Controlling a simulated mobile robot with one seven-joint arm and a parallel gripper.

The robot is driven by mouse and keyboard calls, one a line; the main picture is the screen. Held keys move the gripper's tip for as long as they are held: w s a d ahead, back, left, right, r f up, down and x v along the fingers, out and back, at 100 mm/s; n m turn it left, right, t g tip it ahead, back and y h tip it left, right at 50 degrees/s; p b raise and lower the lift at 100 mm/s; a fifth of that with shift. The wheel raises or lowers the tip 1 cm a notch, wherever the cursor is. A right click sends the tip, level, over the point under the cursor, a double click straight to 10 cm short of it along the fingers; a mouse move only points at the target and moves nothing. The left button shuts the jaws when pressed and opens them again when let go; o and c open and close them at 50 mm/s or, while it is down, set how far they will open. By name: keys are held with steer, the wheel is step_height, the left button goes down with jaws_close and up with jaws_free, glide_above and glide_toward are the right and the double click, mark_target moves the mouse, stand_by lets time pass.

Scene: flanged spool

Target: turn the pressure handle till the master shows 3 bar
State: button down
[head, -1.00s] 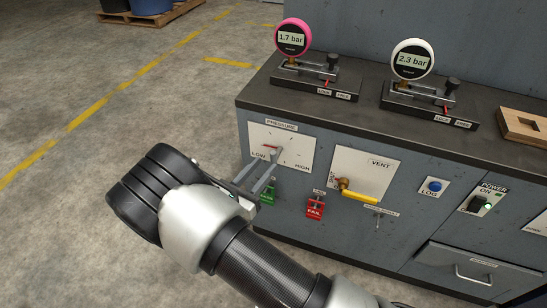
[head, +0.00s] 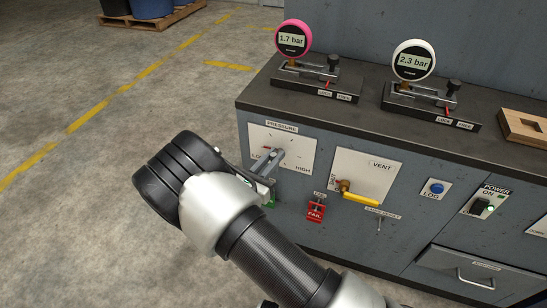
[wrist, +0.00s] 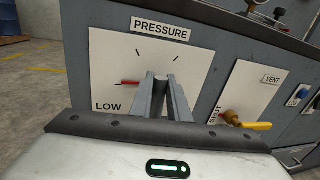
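The pressure handle's red pointer (head: 266,147) shows on the white PRESSURE plate (head: 300,150), on the LOW side. It also shows in the wrist view (wrist: 130,83), left of my fingertips. My gripper (head: 277,153) is at the plate; its fingers (wrist: 161,77) hide the handle's middle. A narrow gap shows between the fingers, but I cannot tell whether they grip the handle. Two gauges stand on the bench: the pink one (head: 292,39) reads 1.7 bar, the white one (head: 414,60) reads 2.3 bar. I cannot read which is the master.
The VENT plate with a yellow lever (head: 360,198) is right of the PRESSURE plate. A red FAIL tag (head: 316,211) hangs below. A blue LOG button (head: 436,188) and a power switch (head: 482,206) are further right. Open floor lies to the left.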

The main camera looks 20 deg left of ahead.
steer(key=shift+d+m, duration=0.2)
steer(key=shift+m, duration=0.6)
steer(key=m, duration=0.1)
steer(key=m+g, duration=0.1)
steer(key=m, duration=0.1)
steer(key=shift+d+f+y, duration=0.15)
steer(key=shift+d+y, duration=0.15)
steer(key=shift+d, duration=0.05)
steer(key=c, duration=1.7)
jaws_free()
steer(key=shift+s, duration=0.15)
steer(key=p+v, duration=0.3)
steer(key=v, duration=1.4)
steer(key=shift+s, duration=0.1)
steer(key=shift+d+m, duration=0.1)
steer(key=shift+m, duration=0.2)
